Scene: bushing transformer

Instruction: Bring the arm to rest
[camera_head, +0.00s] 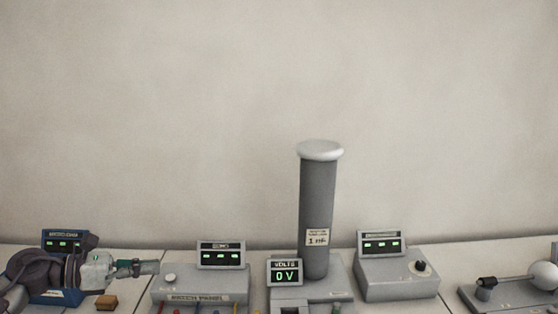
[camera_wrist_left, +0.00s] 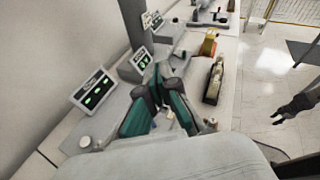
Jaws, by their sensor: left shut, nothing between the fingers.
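My left gripper (camera_head: 148,267) comes in from the lower left of the head view, above the bench and pointing right. It is shut and holds nothing. Its tips are just left of a grey meter box. In the left wrist view the gripper (camera_wrist_left: 160,90) shows its dark fingers with teal pads, pointing along the bench. A dark shape (camera_wrist_left: 294,107) over the floor at the right of the wrist view looks like my right gripper; its jaws are too small to read.
Right of the left gripper are a grey meter box (camera_head: 200,289), a tall grey column (camera_head: 317,200) with a 0 V display (camera_head: 285,273), and another meter box (camera_head: 397,280). A blue meter (camera_head: 62,240) stands behind my left arm. A wooden block (camera_head: 106,302) lies below the gripper.

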